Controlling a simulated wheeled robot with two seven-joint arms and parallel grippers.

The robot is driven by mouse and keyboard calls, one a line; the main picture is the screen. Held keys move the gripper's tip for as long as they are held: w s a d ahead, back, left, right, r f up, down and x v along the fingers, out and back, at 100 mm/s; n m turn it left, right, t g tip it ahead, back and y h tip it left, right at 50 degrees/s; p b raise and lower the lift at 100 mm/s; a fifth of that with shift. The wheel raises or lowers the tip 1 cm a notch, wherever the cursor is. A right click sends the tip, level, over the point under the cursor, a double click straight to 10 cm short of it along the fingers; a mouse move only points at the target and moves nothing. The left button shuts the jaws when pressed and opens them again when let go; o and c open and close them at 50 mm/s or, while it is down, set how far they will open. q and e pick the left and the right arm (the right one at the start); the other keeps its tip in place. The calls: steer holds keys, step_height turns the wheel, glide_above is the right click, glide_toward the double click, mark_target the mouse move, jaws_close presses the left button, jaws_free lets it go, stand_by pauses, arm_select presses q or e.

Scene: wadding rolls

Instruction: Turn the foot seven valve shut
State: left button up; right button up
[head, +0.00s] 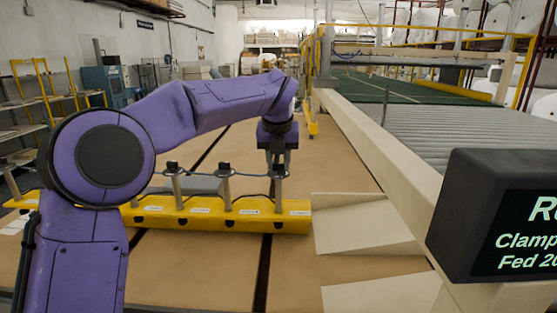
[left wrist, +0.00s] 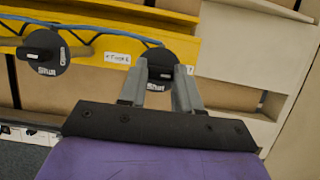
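The yellow valve rail (head: 218,215) lies on the tan floor and carries several upright grey posts with dark valve knobs on top. My left gripper (head: 277,172) points down over the rail's right-end post. In the left wrist view its two grey fingers (left wrist: 160,88) stand apart, one on each side of the foot seven valve (left wrist: 160,68), a black knob next to a label that seems to read 7. "Shut" is readable on its disc. The fingers partly cover it, and I cannot tell whether they press on it. My right gripper is not in view.
The neighbouring black knob (left wrist: 43,52) stands left of the gripper, by the "Foot 6" label, with Open and Shut marks. A blue hose runs along the rail. Pale ramps (head: 365,235) lie right of the rail, beside a roller conveyor (head: 430,120). A dark screen (head: 500,215) stands at the right.

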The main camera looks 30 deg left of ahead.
arm_select(q)
steer(key=c, duration=0.3)
steer(key=shift+m, duration=0.3)
steer(key=m+p, duration=0.1)
steer(key=m+h+p, duration=0.1)
steer(key=m, duration=0.1)
steer(key=shift+a+r+t, duration=0.1)
steer(key=shift+r+t, duration=0.1)
steer(key=shift+t, duration=0.1)
steer(key=m+h+p, duration=0.1)
steer(key=m+p, duration=0.2)
steer(key=p, duration=0.1)
steer(key=m+h+p, duration=0.2)
steer(key=m+p, duration=0.2)
steer(key=p, duration=0.1)
steer(key=m+g+h+p, duration=0.1)
steer(key=m+p, duration=0.3)
steer(key=p, duration=0.1)
steer(key=shift+a+r, duration=0.15)
steer(key=shift+a, duration=0.1)
steer(key=shift+w+f+m+g+h+p, duration=0.15)
steer(key=shift+m+g+h+p, duration=0.15)
steer(key=shift+m+p, duration=0.55)
steer(key=shift+f+m+g+h+p, duration=0.15)
steer(key=shift+m+h+p, duration=0.25)
steer(key=shift+m+p, duration=0.45)
steer(key=o, duration=1)
steer(key=shift+o, duration=0.2)
steer(key=shift+a, duration=0.1)
